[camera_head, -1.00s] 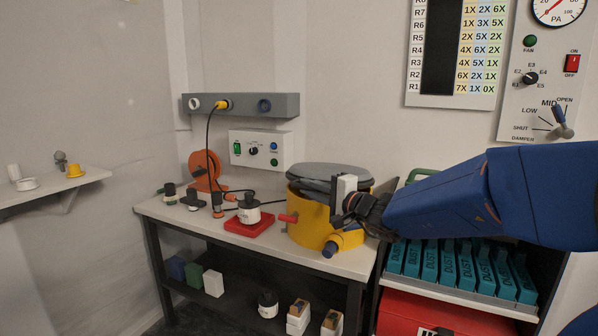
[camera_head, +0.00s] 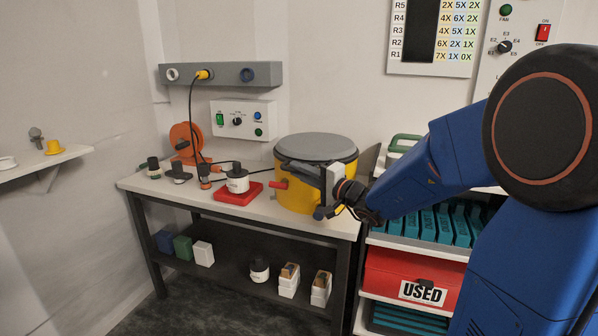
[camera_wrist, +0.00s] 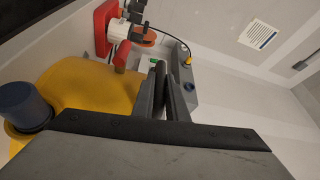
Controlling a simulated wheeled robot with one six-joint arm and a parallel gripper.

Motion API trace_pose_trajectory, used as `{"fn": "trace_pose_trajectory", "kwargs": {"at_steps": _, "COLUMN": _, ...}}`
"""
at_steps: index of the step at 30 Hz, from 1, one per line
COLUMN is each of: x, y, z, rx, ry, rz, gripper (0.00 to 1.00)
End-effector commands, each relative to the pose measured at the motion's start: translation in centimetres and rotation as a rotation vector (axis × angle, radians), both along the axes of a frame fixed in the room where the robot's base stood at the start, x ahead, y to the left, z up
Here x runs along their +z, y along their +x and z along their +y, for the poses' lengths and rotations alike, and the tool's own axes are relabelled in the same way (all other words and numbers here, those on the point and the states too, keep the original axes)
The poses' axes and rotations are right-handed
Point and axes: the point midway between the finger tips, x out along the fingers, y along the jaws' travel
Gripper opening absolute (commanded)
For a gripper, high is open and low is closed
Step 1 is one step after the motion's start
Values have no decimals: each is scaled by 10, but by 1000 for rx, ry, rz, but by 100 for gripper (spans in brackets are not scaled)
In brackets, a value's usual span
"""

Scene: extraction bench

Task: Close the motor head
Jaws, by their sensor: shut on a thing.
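The motor head is the round grey lid (camera_head: 318,147) on top of the yellow drum (camera_head: 300,198) at the right end of the bench. It looks nearly level on the drum's rim. My gripper (camera_head: 298,168) is at the drum's front, just below the lid's edge. In the wrist view my gripper's fingers (camera_wrist: 166,85) are shut on a dark bar (camera_wrist: 159,72), which seems to be the head's handle. The yellow drum (camera_wrist: 90,85) shows at left there, with a blue cap (camera_wrist: 22,104). The join between bar and lid is hidden.
A red stub (camera_head: 279,184) juts from the drum's left side. A white-and-black jar (camera_head: 238,181) stands on a red base (camera_head: 236,196) to its left. An orange cable reel (camera_head: 185,143) is behind. The rack of teal dust boxes (camera_head: 440,222) is below right.

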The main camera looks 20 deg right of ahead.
Motion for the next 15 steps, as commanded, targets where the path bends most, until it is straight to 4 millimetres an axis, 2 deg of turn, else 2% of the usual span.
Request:
{"fn": "trace_pose_trajectory", "kwargs": {"at_steps": 1, "x": -11, "y": -2, "z": 2, "rx": 3, "ry": -4, "rz": 21, "gripper": 0}}
{"fn": "trace_pose_trajectory", "kwargs": {"at_steps": 2, "x": -11, "y": -2, "z": 2, "rx": 3, "ry": -4, "rz": 21, "gripper": 20}}
{"fn": "trace_pose_trajectory", "kwargs": {"at_steps": 3, "x": -11, "y": -1, "z": 1, "rx": 3, "ry": -4, "rz": 21, "gripper": 29}}
{"fn": "trace_pose_trajectory", "kwargs": {"at_steps": 15, "x": -6, "y": -4, "z": -2, "rx": 1, "ry": -2, "rz": 12, "gripper": 31}}
